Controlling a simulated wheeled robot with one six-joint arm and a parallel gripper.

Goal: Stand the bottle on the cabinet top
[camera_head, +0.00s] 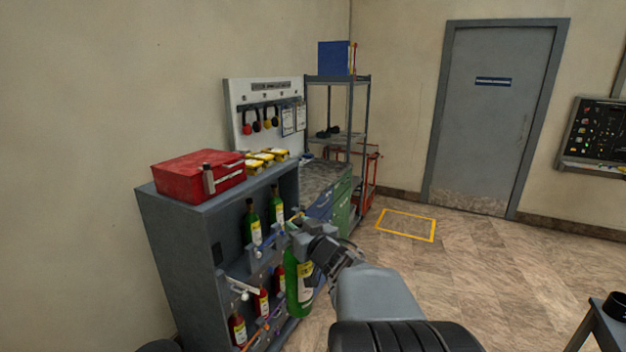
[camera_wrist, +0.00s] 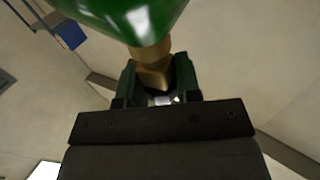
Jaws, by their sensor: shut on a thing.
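A green bottle (camera_head: 299,283) with a pale label hangs upright in front of the grey cabinet's shelves in the head view. My gripper (camera_head: 305,243) is at its upper end. In the wrist view my gripper (camera_wrist: 155,85) is shut on the brass-coloured neck of the green bottle (camera_wrist: 125,15), whose body fills the top of the picture. The cabinet top (camera_head: 172,196) lies higher and to the left of the held bottle. The bottle's far side is hidden.
Other green bottles (camera_head: 252,225) and red bottles (camera_head: 238,330) stand on the shelves. Bare strips show along the top's front edge. Open floor (camera_head: 450,280) lies to the right.

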